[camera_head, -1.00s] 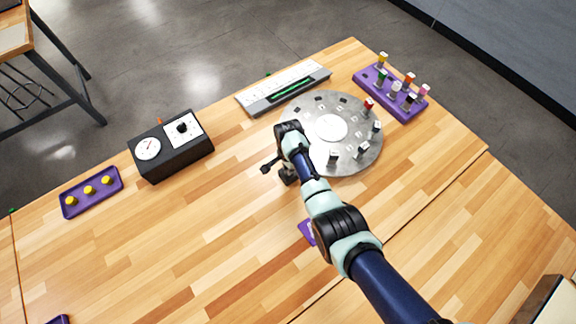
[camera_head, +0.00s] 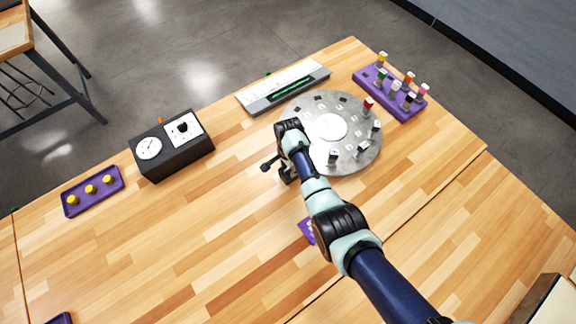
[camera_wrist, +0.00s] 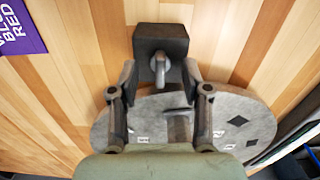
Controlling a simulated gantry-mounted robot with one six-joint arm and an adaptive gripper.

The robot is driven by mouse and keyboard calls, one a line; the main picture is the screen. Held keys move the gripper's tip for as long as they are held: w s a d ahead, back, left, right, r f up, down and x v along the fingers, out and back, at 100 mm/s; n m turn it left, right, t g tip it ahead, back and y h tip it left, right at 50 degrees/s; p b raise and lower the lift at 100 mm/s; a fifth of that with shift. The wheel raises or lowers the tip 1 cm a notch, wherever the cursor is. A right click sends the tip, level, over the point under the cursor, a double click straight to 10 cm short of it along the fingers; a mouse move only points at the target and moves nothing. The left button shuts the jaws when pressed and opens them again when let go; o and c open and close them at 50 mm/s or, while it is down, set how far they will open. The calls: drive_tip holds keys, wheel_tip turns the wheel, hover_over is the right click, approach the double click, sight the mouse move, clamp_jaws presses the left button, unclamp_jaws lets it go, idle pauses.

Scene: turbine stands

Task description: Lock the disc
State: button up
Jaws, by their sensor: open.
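The grey round disc (camera_head: 352,125) lies flat on the table with a white hub and several small coloured-top pieces standing on it. It also shows in the wrist view (camera_wrist: 236,122), partly hidden behind my gripper. A dark block (camera_wrist: 152,40) with a grey metal lever (camera_wrist: 161,66) stands at the disc's edge. My gripper (camera_wrist: 160,76) is open, its two fingers on either side of the lever. I cannot tell whether either finger touches it. In the head view my arm hides most of this spot at the disc's lower left.
A purple rack (camera_head: 388,92) with coloured pieces stands right of the disc. A grey panel (camera_head: 262,101) with a green bar lies behind it. A black box (camera_head: 178,157) with a dial and a purple tray (camera_head: 75,206) with yellow knobs are left.

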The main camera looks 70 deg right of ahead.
wheel_tip(320, 180, up, 4)
drive_tip(key=p, duration=0.3)
drive_tip(key=shift+r+p, duration=0.2)
drive_tip(key=shift+p, duration=0.1)
drive_tip(key=w+a+r+n+t+h+p, duration=0.25)
drive_tip(key=w+a+r+n+t, duration=0.35)
drive_tip(key=w+a+r+n, duration=0.85)
drive_tip(key=s+a+r+n+t, duration=0.2)
drive_tip(key=a+r+n, duration=0.1)
drive_tip(key=a+r, duration=0.5)
drive_tip(key=s+a+r+n+t+y+p, duration=0.1)
drive_tip(key=s+a+r+n+t, duration=0.1)
drive_tip(key=a+r, duration=0.5)
drive_tip(key=s+a+r+n+t+y, duration=0.1)
drive_tip(key=a+r+n, duration=0.3)
drive_tip(key=a+r, duration=0.4)
drive_tip(key=s+a+t, duration=0.1)
drive_tip(key=a, duration=0.2)
drive_tip(key=shift+r+t, duration=0.3)
drive_tip(key=shift+t, duration=0.1)
drive_tip(key=shift+s+y, duration=0.1)
drive_tip(key=shift+y, duration=0.15)
